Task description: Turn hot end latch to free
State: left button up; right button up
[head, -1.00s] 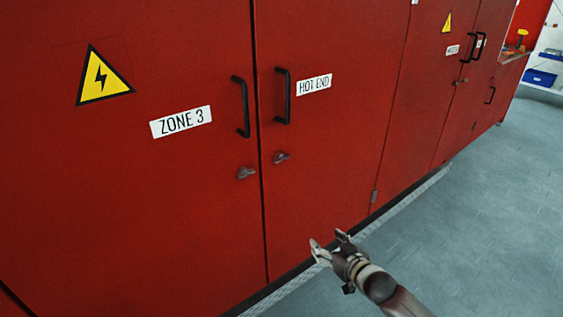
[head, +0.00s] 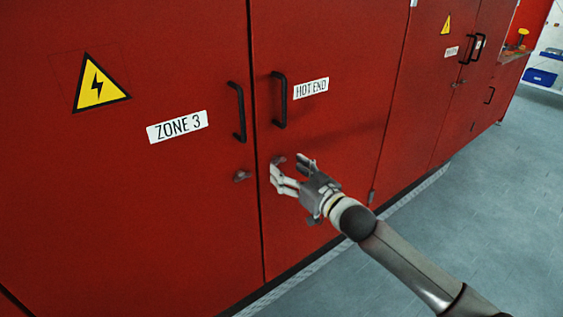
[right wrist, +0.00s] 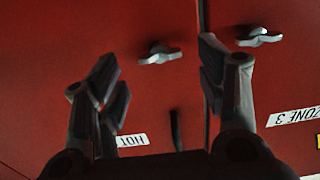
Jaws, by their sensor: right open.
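The hot end latch (head: 279,160) is a small grey turn handle on the red door labelled HOT END, below its black handle. In the head view my right gripper partly covers it. In the right wrist view the latch (right wrist: 160,54) shows whole, lying roughly level across the picture, between the lines of my two fingers. My right gripper (head: 288,168) is open and empty, its fingertips close to the latch; I cannot tell whether they touch it. It also shows in the right wrist view (right wrist: 158,68). My left gripper is not in view.
The ZONE 3 door's similar latch (head: 242,175) is just left of the door seam. Black handles (head: 279,100) (head: 238,112) stand out above the latches. The HOT END label (head: 311,88) is beside one handle. The grey floor (head: 480,210) at right is clear.

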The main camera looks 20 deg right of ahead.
aim_at(280, 163)
jog(key=shift+x, duration=1.85)
grip_shut()
